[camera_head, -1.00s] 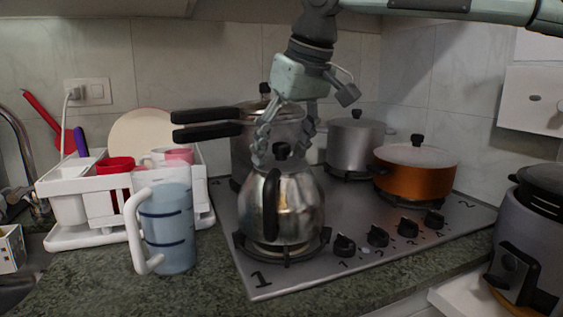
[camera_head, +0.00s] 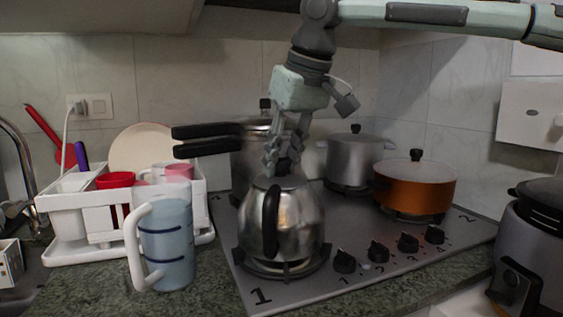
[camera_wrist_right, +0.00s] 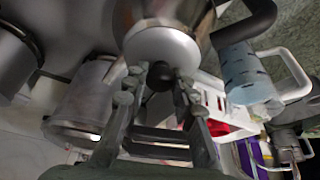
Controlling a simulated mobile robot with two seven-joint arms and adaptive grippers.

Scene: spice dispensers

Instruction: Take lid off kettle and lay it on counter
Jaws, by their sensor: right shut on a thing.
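The silver kettle (camera_head: 300,225), with a black handle (camera_head: 271,222), stands on the front-left burner in the head view. Its silver lid (camera_wrist_right: 160,52) shows from above in the right wrist view, with a dark round knob (camera_wrist_right: 160,77). My right gripper (camera_head: 283,160) points down over the kettle top and is shut on the lid's knob, its fingers on either side of it. The lid appears to rest on the kettle; I see no clear gap below it. The bare green counter (camera_head: 80,288) lies left of the stove. My left gripper is not in view.
A blue measuring jug (camera_head: 170,245) stands on the counter left of the kettle, before a white dish rack (camera_head: 75,225). A pressure cooker (camera_head: 243,165) stands behind the kettle, its long handles reaching left. A grey pot (camera_head: 352,160) and orange pot (camera_head: 415,188) stand right.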

